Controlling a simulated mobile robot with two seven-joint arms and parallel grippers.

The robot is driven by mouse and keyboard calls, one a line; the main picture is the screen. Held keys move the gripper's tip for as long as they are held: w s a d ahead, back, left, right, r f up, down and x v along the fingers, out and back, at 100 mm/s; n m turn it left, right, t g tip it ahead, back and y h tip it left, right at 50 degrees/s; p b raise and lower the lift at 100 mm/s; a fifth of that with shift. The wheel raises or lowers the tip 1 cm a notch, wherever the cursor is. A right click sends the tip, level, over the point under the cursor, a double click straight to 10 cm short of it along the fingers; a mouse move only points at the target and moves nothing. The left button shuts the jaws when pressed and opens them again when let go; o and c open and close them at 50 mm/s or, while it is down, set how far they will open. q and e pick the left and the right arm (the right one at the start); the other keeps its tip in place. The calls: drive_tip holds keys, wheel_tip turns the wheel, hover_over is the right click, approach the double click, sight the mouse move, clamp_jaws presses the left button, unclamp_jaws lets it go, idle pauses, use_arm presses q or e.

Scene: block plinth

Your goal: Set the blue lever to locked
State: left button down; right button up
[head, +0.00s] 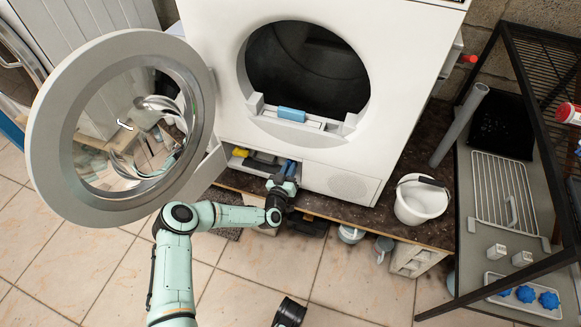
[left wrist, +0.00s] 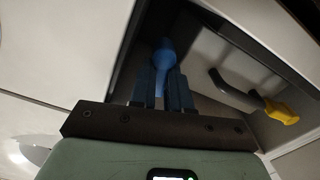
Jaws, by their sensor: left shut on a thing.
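The blue lever (left wrist: 163,52) is in the open lower compartment of the white machine (head: 205,25). Its rounded blue end shows between and above my fingertips in the left wrist view; the rest is hidden by the fingers. My left gripper (head: 289,170) reaches into this compartment, and it also shows in the left wrist view (left wrist: 164,80), shut on the blue lever. A yellow handle (left wrist: 281,111) on a dark bent pipe is to the right of the fingers in that view, apart from them. I cannot read the lever's locked or unlocked position.
The round door (head: 48,150) stands open at left, near my left arm. A blue block (head: 291,114) lies at the drum opening's lower edge. A white bucket (head: 421,203) and grey pipe (head: 460,125) stand at right, beside a black-framed rack (head: 520,60).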

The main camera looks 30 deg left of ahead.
use_arm(q)
drive_tip(key=shift+a+f+n, duration=0.1)
drive_tip(key=shift+n, duration=0.8)
drive_tip(key=shift+s+a+f+n, duration=0.1)
drive_tip(key=shift+a+n, duration=0.1)
drive_tip(key=shift+n, duration=0.8)
drive_tip(key=n, duration=0.2)
drive_tip(key=n+b, duration=0.1)
drive_tip(key=n, duration=0.1)
drive_tip(key=f+n, duration=0.1)
drive_tip(key=n, duration=0.1)
drive_tip(key=shift+s+a, duration=0.1)
drive_tip(key=shift+a, duration=0.2)
drive_tip(key=shift+a+f+n+b, duration=0.1)
drive_tip(key=shift+f+n+b, duration=0.15)
drive_tip(key=shift+n, duration=0.95)
drive_tip(key=shift+f+n, duration=0.1)
drive_tip(key=shift+n, duration=0.8)
use_arm(e)
drive_tip(key=shift+s+d+f+g, duration=0.1)
drive_tip(key=shift+s+f+g, duration=0.2)
drive_tip(key=shift+s, duration=0.45)
drive_tip(key=shift+s+d+f+g, duration=0.1)
drive_tip(key=shift+s+f+g, duration=0.1)
drive_tip(key=shift+s+f, duration=0.35)
drive_tip(key=shift+s+r, duration=0.15)
drive_tip(key=shift+s, duration=0.05)
use_arm(q)
drive_tip(key=c, duration=1.1)
unclamp_jaws()
